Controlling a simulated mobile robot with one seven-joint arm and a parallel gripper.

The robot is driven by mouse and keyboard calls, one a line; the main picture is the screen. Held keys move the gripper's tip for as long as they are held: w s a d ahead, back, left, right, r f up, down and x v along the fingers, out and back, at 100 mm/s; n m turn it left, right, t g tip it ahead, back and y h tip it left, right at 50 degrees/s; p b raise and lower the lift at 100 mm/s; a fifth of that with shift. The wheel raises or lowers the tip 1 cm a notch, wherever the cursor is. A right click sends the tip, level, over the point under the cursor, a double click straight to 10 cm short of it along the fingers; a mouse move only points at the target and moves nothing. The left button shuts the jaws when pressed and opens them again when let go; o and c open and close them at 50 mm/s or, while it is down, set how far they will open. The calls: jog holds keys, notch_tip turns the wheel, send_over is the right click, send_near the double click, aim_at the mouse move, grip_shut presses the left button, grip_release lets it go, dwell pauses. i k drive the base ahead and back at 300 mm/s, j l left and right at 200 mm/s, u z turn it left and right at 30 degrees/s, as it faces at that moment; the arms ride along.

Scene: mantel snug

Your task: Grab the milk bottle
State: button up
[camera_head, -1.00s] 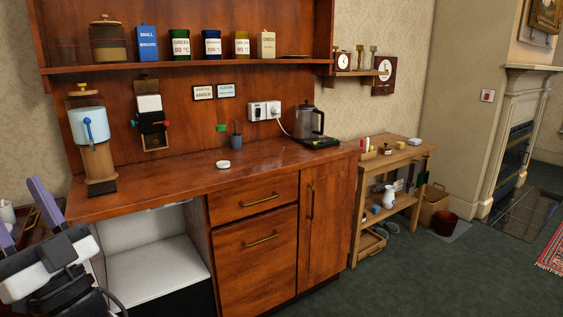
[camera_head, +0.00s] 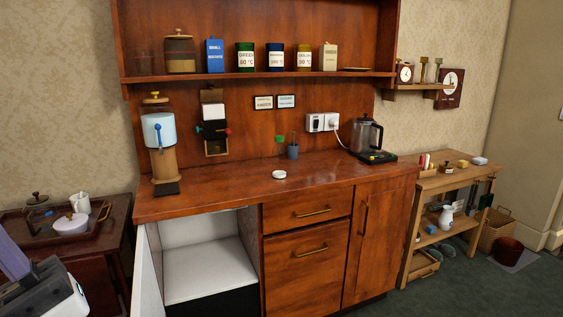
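I cannot make out a milk bottle in this view. A white-lined compartment (camera_head: 203,285) under the wooden counter stands open, its white door (camera_head: 149,272) swung out to the left. Its visible white shelf is bare; the upper part inside is hidden by the counter. My gripper (camera_head: 12,257) is at the lower left edge, in front of the side table and left of the open door. Only one purple finger shows, the rest is cut off, so I cannot tell its opening. It is apart from the compartment.
A tray (camera_head: 57,240) on the left side table holds a white pot (camera_head: 71,225), a small white jug (camera_head: 80,202) and a glass pot. The counter (camera_head: 325,172) bears a kettle (camera_head: 366,138) and a dispenser (camera_head: 160,143). A white jug (camera_head: 446,217) stands on the right bench's lower shelf. Green floor lies right.

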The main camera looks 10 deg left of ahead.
aim_at(279, 152)
jog(key=i+u, duration=0.35)
jog(key=i, duration=0.95)
